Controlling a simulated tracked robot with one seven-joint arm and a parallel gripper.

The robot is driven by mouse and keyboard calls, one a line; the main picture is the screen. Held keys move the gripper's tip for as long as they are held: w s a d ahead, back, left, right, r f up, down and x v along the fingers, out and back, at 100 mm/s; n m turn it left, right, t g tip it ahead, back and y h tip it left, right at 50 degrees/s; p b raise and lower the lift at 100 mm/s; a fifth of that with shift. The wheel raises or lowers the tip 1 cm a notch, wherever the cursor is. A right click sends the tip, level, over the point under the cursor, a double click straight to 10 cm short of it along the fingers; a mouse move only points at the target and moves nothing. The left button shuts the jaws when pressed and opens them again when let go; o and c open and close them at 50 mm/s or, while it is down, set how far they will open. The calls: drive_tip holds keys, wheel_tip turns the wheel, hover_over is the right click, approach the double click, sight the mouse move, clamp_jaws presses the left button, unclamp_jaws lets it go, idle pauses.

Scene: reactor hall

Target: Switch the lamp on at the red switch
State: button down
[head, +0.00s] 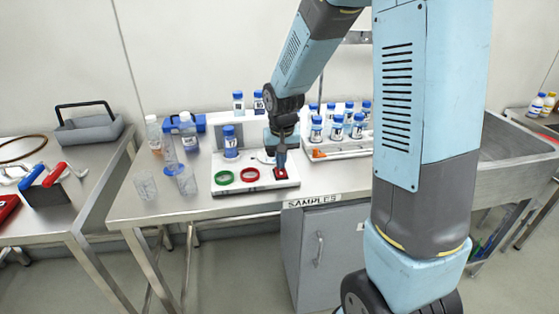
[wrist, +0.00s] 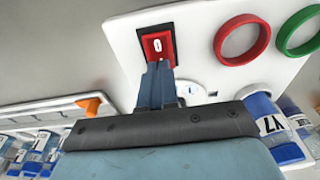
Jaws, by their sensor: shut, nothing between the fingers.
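The red switch (head: 280,173) sits in a dark frame at the right front of a white panel (head: 232,188) on the steel bench. In the wrist view the red switch (wrist: 157,44) shows a white mark on its face. My gripper (head: 281,163) is shut and empty, pointing down at the switch. In the wrist view the fingertips (wrist: 158,66) are at the switch's near edge; I cannot tell whether they touch it. A lamp cannot be clearly made out.
A red ring (head: 250,175) and a green ring (head: 224,178) lie beside the switch. A blue-capped bottle (head: 231,142) stands behind them. A rack of several bottles (head: 318,155) is to the right. Clear beakers (head: 186,180) stand at left.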

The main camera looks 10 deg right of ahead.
drive_tip(key=shift+a, duration=0.15)
drive_tip(key=shift+s, duration=0.1)
drive_tip(key=shift+s+r, duration=0.15)
drive_tip(key=shift+s, duration=0.55)
drive_tip(key=shift+r, duration=0.15)
wheel_tip(320, 180, up, 14)
drive_tip(key=s, duration=0.2)
drive_tip(key=shift+f, duration=0.25)
drive_tip(key=shift+s, duration=0.1)
